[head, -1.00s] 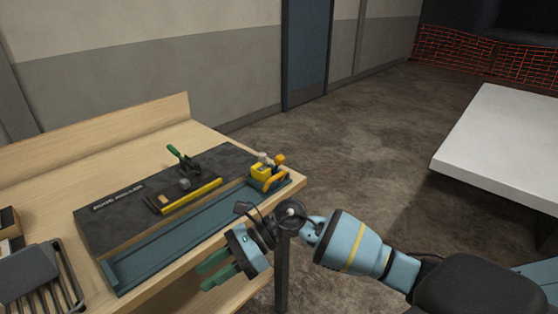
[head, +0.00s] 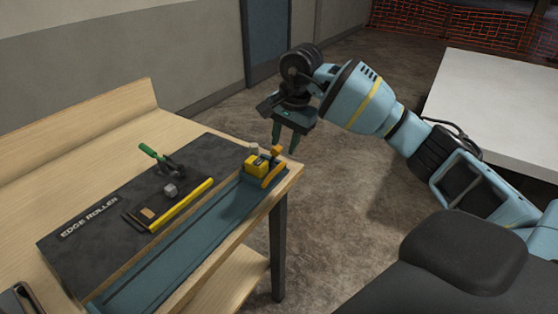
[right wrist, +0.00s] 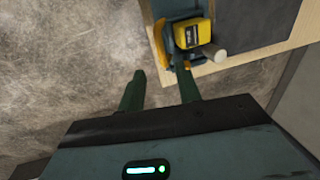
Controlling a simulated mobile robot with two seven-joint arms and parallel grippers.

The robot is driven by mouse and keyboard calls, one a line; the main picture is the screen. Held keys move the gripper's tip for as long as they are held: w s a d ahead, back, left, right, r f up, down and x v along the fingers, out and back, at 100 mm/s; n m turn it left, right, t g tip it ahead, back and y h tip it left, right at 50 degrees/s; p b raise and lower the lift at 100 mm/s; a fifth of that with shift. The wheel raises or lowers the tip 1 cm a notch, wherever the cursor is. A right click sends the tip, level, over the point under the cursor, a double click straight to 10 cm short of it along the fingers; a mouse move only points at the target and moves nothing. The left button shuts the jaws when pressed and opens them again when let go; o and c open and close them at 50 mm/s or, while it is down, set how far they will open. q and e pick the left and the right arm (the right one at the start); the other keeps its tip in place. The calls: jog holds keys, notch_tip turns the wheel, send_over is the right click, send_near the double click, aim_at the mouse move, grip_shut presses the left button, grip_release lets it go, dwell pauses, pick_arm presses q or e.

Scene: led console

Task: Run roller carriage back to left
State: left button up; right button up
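The yellow roller carriage (head: 258,166) sits at the right end of the blue track (head: 185,250) on the edge roller, with an orange handle (head: 272,172) on its right side. My right gripper (head: 284,148) points down just above and beyond the carriage, off the table's right end. It is open and empty. In the right wrist view the carriage (right wrist: 192,34) is beyond the fingers (right wrist: 160,92), with the right-hand finger close to its orange part; whether they touch I cannot tell.
The dark board (head: 105,210) carries a green-handled clamp (head: 160,158) and a yellow bar (head: 182,206). The wooden table (head: 130,130) ends just right of the carriage. A white table (head: 500,110) stands at the right, with open floor between.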

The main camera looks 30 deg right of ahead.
aim_at(278, 167)
jog(key=f, duration=0.2)
jog(key=w+f, duration=0.1)
jog(key=f, duration=0.4)
jog(key=shift+w+a+f, duration=0.15)
jog(key=shift+w+a, duration=0.05)
jog(key=shift+a, duration=0.15)
jog(key=shift+c, duration=0.3)
grip_shut()
